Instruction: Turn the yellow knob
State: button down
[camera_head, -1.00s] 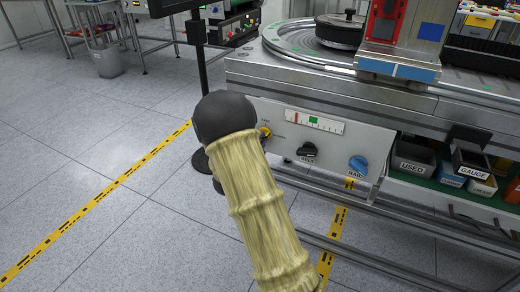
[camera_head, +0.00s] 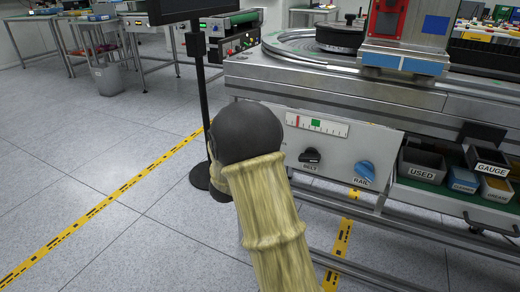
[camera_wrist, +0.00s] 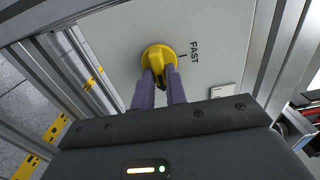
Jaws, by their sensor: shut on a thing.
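The yellow knob (camera_wrist: 158,54) is on the light panel in the wrist view, beside the printed word FAST and a short black mark. My gripper (camera_wrist: 159,74) has its two purple fingers closed around the knob's raised grip, one on each side. In the head view the knob is hidden behind my dark wrist and pale sleeved arm.
The panel (camera_head: 387,146) also carries a black BELT knob (camera_head: 310,156), a blue RAIL knob (camera_head: 364,171) and a red and green gauge (camera_head: 317,124). Bins marked USED (camera_head: 422,162) and GAUGE (camera_head: 488,158) sit at the right. A dark stand (camera_head: 200,100) is close to the arm's left.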

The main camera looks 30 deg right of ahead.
jog(key=shift+f, duration=0.1)
jog(key=c, duration=1.4)
grip_release()
jog(key=shift+c, duration=0.2)
jog(key=p+v, duration=0.4)
jog(key=v, duration=1.3)
jog(key=shift+s+a, duration=0.2)
